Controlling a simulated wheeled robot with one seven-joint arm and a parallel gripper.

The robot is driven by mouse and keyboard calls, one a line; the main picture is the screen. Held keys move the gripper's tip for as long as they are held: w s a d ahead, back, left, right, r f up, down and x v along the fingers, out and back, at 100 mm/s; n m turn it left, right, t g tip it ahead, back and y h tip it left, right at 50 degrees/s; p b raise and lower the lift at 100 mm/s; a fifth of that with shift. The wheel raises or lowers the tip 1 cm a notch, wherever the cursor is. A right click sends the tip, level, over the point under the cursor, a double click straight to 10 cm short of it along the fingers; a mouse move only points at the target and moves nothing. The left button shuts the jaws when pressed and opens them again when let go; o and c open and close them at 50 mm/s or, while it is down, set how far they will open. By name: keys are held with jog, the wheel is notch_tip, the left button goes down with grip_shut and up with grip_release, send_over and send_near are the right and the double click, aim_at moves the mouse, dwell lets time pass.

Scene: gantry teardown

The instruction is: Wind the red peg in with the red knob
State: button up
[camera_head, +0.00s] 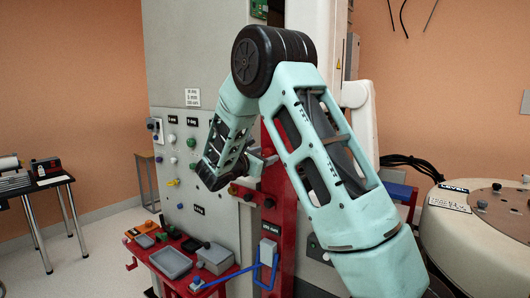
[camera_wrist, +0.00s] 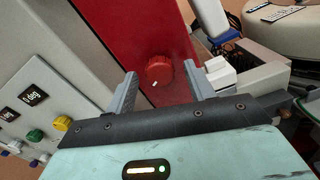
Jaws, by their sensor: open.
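The red knob (camera_wrist: 159,71) is round with a small white mark near its lower edge. It sits on the face of a red upright panel (camera_wrist: 125,28) in the wrist view. My gripper (camera_wrist: 160,76) is open, with one grey finger to the left of the knob and one to the right in the picture. Gaps show between both fingers and the knob, and nothing is held. Whether the fingertips reach as deep as the knob I cannot tell. In the head view my arm covers much of the red column (camera_head: 277,220), and I cannot make out the knob there. I cannot pick out the red peg in either view.
A grey panel (camera_head: 175,75) with coloured knobs stands left of the red column. A red bench (camera_head: 190,285) with grey trays and a blue handle (camera_head: 268,262) lies below. White blocks (camera_wrist: 222,75) are close by the right finger. A round pale machine (camera_head: 465,245) stands at right.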

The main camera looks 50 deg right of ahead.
jog(key=shift+d, duration=0.45)
jog(key=shift+c, duration=0.2)
jog(key=c, duration=0.9)
